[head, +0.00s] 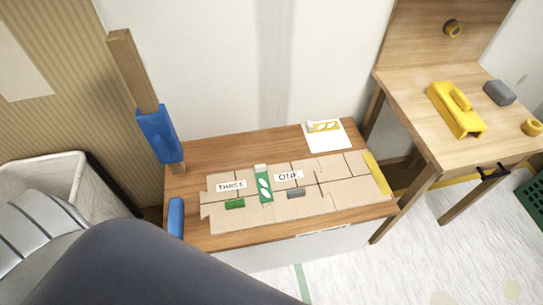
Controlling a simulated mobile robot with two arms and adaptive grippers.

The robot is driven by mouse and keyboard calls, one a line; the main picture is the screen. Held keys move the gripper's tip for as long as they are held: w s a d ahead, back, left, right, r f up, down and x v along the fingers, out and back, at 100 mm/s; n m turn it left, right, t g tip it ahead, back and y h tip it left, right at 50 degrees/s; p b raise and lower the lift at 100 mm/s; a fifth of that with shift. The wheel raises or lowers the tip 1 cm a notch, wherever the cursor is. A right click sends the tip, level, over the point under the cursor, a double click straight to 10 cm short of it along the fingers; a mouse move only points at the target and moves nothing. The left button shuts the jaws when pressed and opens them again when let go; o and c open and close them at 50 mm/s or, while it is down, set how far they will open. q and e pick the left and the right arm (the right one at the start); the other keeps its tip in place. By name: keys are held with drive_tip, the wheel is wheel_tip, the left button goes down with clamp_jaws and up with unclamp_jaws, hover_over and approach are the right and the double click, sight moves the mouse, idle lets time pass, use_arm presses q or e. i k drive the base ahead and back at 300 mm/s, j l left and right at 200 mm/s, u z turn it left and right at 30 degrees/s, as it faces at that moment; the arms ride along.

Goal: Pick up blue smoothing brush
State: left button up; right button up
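A blue, rounded bar-like thing (175,218) lies at the left edge of the wooden table, partly cut off by my arm in the foreground. It may be the blue smoothing brush. A larger blue block (158,135) sits around an upright wooden post (133,70) at the table's back left corner. From this view I cannot tell for certain which of the two is the brush. A large dark arm part of mine fills the lower left foreground. Neither gripper's fingertips show.
The wooden table (240,150) holds tan panels (330,172), a green strip (263,185), word labels and a white card (327,135). A white bin (70,175) stands at left. A workbench (410,95) with a yellow tool (452,112) stands at right. Floor at lower right is clear.

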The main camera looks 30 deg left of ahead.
sight(175, 216)
drive_tip(key=u, duration=1.9)
